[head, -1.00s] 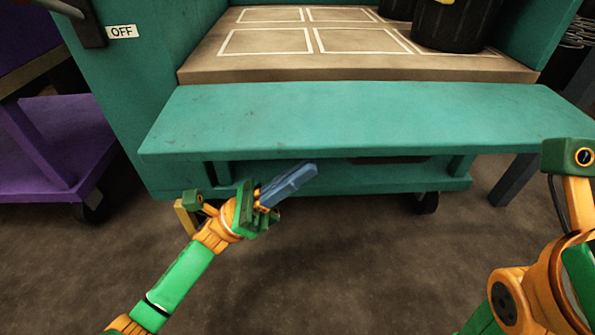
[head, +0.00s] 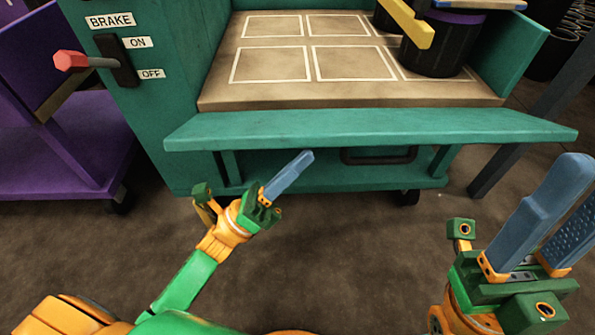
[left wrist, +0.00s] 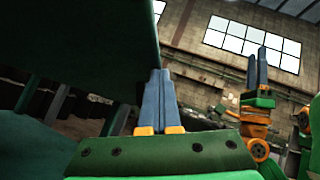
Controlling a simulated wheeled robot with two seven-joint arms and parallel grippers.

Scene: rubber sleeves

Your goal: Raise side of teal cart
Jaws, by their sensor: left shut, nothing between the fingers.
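The teal cart (head: 360,185) stands ahead with its side panel (head: 370,128) folded outward, seen narrow and tilted in the head view. My left gripper (head: 306,157) is shut and empty. Its blue fingers point up and right, with the tips just below the panel's near edge; I cannot tell if they touch it. In the left wrist view the closed fingers (left wrist: 158,76) stand close to the dark teal underside (left wrist: 80,45) of the panel. My right gripper (head: 583,180) is open and empty at the lower right, away from the panel.
A red-tipped brake lever (head: 72,61) with ON and OFF labels is on the cart's left end. A purple cart (head: 70,145) stands at the left. A black bin (head: 437,48) and a yellow bar (head: 408,22) are on the cart's bed. The near floor is clear.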

